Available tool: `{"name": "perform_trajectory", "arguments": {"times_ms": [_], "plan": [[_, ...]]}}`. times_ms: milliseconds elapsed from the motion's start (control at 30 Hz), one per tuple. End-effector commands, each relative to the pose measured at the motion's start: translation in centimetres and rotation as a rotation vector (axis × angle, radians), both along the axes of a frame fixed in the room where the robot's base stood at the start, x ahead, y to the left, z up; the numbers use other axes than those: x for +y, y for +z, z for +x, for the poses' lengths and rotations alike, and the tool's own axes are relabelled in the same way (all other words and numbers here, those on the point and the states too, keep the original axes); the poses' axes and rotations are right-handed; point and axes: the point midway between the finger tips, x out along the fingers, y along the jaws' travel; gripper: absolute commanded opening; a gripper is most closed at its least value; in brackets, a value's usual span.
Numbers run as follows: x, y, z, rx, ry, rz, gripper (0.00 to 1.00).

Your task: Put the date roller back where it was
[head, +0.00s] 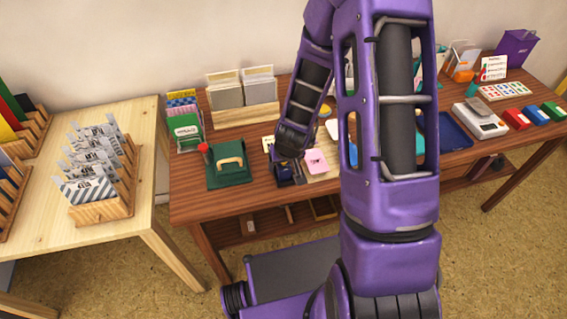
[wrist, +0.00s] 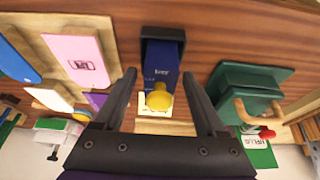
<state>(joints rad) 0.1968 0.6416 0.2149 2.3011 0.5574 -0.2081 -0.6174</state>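A dark blue block-shaped stamp (wrist: 163,62) with pale print, a dark frame at its far end and a yellow round knob (wrist: 159,99) is probably the date roller. I cannot read the print. In the wrist view it lies between and beyond the two fingers of my gripper (wrist: 157,76).
A green box with a wooden handle (head: 230,163) stands left of my gripper in the head view, with a red-knobbed item (head: 203,149) beside it. A pink card (head: 316,161) lies close on the right. Card racks (head: 243,108) stand behind. My arm hides the table's middle.

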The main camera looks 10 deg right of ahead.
Motion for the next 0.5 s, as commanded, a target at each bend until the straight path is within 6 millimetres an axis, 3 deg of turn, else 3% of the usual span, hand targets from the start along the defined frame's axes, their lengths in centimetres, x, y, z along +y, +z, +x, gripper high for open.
{"name": "perform_trajectory", "arguments": {"times_ms": [300, 500], "plan": [[0.0, 0.2, 0.0, 0.0, 0.0, 0.0, 0.74], [0.0, 2.1, -0.5, -0.003, 0.002, -0.003, 0.74]]}}
